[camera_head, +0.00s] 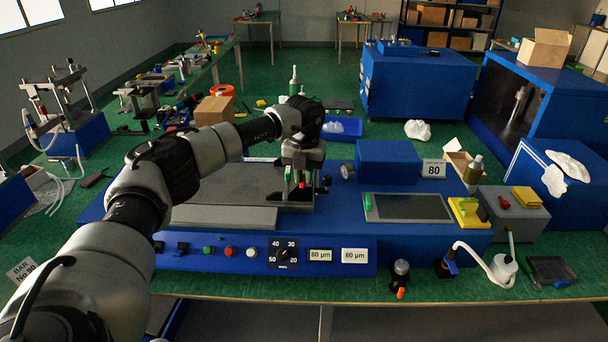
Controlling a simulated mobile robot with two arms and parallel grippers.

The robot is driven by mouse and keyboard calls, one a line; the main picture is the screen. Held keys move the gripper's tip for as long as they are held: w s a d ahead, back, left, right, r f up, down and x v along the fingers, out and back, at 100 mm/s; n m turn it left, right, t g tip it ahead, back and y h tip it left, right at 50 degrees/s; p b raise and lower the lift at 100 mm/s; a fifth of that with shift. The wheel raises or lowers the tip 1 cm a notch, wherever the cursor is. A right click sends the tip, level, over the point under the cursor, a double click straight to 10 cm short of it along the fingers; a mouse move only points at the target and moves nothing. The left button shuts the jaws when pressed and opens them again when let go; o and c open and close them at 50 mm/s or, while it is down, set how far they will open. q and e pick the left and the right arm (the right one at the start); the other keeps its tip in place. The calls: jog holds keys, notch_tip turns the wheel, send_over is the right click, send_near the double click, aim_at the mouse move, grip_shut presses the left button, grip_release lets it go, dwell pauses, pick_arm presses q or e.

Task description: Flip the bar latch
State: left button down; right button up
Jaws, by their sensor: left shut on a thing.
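My left arm reaches in from the left over the blue press (410,232). Its left gripper (302,182) points down at the right end of the press's grey plate (225,184), shut on a small part there. That part sits where the bar latch would be, but the fingers and wrist hide most of it, so its shape and angle cannot be told. A dark bar (290,197) shows just below the fingers. Small green and red bits show at the fingertips. My right gripper is not in view.
A blue box (388,162) and a dark panel (408,207) stand right of the gripper on the press. Knobs and displays (320,255) line its front. A lamp-like white fitting (502,267) and a grey box (513,213) are farther right. Green bench shows in front at right.

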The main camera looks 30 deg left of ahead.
pick_arm(q)
jog(key=shift+a+m, duration=0.1)
jog(key=shift+m, duration=0.3)
jog(key=shift+w+a+r+m+b, duration=0.1)
jog(key=shift+w+a+m+b, duration=0.35)
jog(key=shift+m, duration=2.1)
jog(key=shift+a+f+m+b, duration=0.1)
jog(key=shift+a+m, duration=0.65)
jog(key=shift+m, duration=1.75)
jog(key=shift+w+a+r+m+b, duration=0.1)
jog(key=shift+w+a+m+b, duration=0.35)
jog(key=shift+m, duration=2.1)
jog(key=shift+s+a, duration=0.15)
jog(key=shift+s, duration=0.05)
jog(key=c, duration=1.1)
grip_release()
